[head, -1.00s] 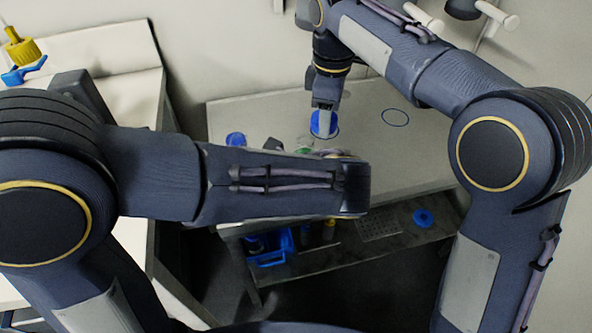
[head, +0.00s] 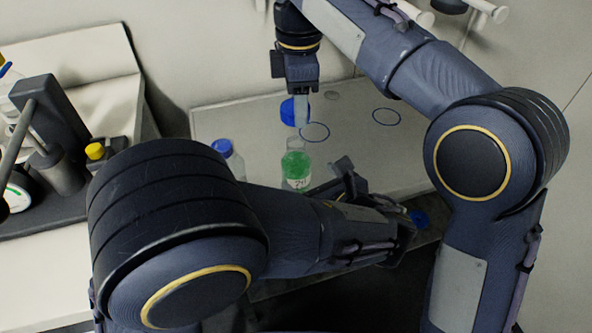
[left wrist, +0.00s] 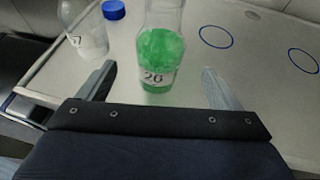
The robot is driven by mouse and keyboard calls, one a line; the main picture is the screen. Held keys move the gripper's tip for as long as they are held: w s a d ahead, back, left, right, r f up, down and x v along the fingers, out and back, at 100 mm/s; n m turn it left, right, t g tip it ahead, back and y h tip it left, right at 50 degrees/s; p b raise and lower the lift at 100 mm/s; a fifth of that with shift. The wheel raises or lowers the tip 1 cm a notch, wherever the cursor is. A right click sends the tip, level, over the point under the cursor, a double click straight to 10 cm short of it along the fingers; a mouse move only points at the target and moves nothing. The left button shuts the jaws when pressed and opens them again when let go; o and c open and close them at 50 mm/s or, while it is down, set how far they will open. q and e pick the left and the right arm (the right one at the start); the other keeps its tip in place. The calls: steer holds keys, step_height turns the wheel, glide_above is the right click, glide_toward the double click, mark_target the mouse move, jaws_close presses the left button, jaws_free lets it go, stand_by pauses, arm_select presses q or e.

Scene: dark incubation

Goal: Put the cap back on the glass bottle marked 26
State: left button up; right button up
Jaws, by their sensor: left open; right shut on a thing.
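The glass bottle marked 26 (left wrist: 160,55) stands upright with green contents and no cap visible on it. It also shows in the head view (head: 296,168). My left gripper (head: 347,177) is open, low and to the right of the bottle in the head view. In the left wrist view its fingers (left wrist: 158,72) are spread to either side of the bottle, with gaps showing. My right gripper (head: 301,120) is shut on a blue cap (head: 289,112), which appears above and behind the bottle's neck. The cap's underside is hidden.
A second clear bottle (left wrist: 86,35) stands to the left; it shows in the head view (head: 235,164). A blue cap (left wrist: 113,10) appears apart from it in the wrist view. Two blue rings (head: 315,131) (head: 386,116) mark the clear table behind. Equipment (head: 60,170) stands far left.

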mark_target(293, 165)
arm_select(q)
steer(key=x, duration=0.9)
steer(key=shift+f, duration=0.1)
steer(key=c, duration=1.5)
arm_select(e)
steer(key=shift+f, duration=0.1)
steer(key=shift+d+f, duration=0.1)
steer(key=shift+f, duration=2.3)
steer(key=shift+f, duration=0.15)
steer(key=shift+f, duration=0.75)
steer(key=shift+f, duration=0.6)
